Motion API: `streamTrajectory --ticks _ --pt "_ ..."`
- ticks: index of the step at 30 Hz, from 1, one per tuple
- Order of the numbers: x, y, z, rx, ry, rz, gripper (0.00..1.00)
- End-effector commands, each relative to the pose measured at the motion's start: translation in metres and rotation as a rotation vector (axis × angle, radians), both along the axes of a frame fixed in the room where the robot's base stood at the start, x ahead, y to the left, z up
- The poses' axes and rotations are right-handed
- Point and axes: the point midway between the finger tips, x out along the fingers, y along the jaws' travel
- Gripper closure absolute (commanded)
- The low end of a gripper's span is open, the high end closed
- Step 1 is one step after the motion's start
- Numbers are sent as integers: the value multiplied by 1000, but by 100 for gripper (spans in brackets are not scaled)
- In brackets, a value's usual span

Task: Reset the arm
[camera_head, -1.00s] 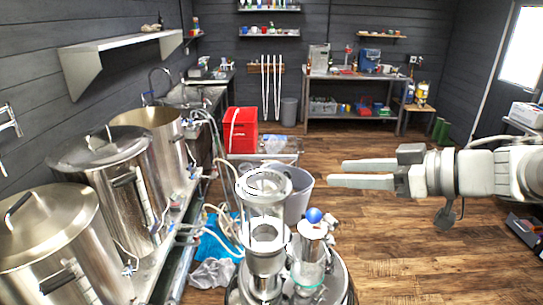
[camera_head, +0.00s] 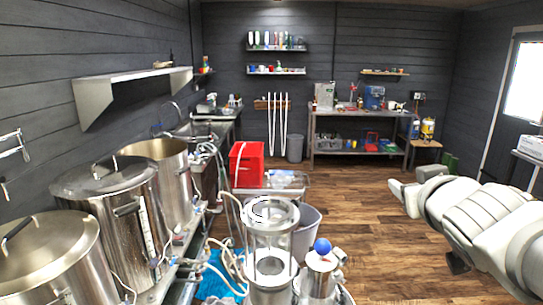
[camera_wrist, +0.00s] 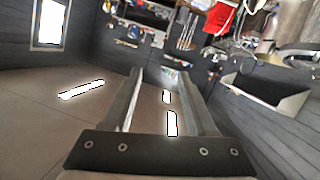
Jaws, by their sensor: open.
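My arm reaches in from the right edge of the head view, over the wooden floor. My gripper (camera_head: 405,192) is at its far end, beyond the pale forearm, partly seen end-on. In the wrist view my gripper (camera_wrist: 158,75) shows two straight grey fingers with a clear gap between them and nothing held. The wrist view is upside down, with bright ceiling lights (camera_wrist: 171,123) showing between and beside the fingers. Nothing touches the gripper.
Steel kettles (camera_head: 112,205) line the left wall under a shelf (camera_head: 135,85). A glass-sided vessel (camera_head: 271,240) and a blue ball-topped container (camera_head: 320,262) stand in front. A red crate (camera_head: 246,164) and workbench (camera_head: 360,140) are farther back. Open floor (camera_head: 370,215) lies in the middle.

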Motion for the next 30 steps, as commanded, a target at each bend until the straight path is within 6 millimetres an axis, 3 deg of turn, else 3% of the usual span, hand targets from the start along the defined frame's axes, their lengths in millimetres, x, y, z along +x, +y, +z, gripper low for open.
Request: streamTrajectory --ticks 5,9,13,19,30 --pt "-45 13 -62 87 229 -94 43" --pt "-88 40 -112 163 445 -88 43" --pt "-126 70 -145 222 617 -38 43" --pt "-159 98 -166 269 758 29 43" --pt "-162 100 -167 274 773 36 43"
